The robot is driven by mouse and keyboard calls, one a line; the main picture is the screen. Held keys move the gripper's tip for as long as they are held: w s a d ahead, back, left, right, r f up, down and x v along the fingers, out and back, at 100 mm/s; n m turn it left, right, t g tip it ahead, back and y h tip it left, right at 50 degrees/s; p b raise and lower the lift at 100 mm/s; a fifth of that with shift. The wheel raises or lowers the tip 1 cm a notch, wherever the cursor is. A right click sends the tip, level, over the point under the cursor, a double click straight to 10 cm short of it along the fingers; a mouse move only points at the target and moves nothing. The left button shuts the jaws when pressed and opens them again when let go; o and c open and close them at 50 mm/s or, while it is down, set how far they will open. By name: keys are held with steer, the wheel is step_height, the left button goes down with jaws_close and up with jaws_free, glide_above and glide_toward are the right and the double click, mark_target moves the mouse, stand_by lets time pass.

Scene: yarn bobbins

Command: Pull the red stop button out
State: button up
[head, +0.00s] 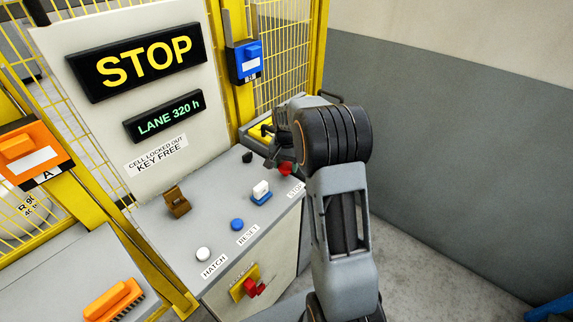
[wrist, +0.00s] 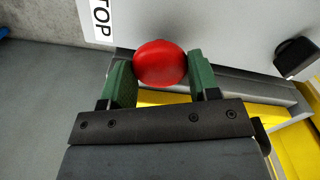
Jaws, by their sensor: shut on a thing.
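The red stop button (wrist: 160,63) is a round mushroom head on the grey console top, beside a label ending in "TOP" in the wrist view. In the head view it shows as a small red spot (head: 285,169) at the console's far right, partly hidden by my arm. My gripper (wrist: 159,76) has one green-padded finger on each side of the button head and is shut on it. The button's stem is hidden, so I cannot tell whether it is in or out.
The console (head: 215,220) also bears a white button (head: 203,254), a blue button (head: 237,224), a white-and-blue switch (head: 261,191) and a brown part (head: 177,202). A black knob (wrist: 296,55) stands near the red button. A red rotary handle (head: 254,287) is on the front.

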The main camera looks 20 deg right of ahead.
mark_target(286, 171)
steer(key=o, duration=1.3)
steer(key=shift+r, duration=0.15)
step_height(286, 171, up, 14)
steer(key=shift+f+b, duration=0.1)
steer(key=shift+b, duration=0.3)
steer(key=s+a+f+n+t, duration=0.1)
steer(key=s+a+n, duration=0.2)
steer(key=s, duration=0.4)
steer(key=s+a+f+n+t, duration=0.1)
steer(key=s+a, duration=0.3)
steer(key=s, duration=0.4)
steer(key=s+a+f+n+t, duration=0.1)
steer(key=s+a+n+t, duration=0.1)
steer(key=s, duration=0.5)
steer(key=shift+s+a+f+n, duration=0.1)
steer(key=shift+s+a+n, duration=0.15)
steer(key=shift+a+n, duration=0.85)
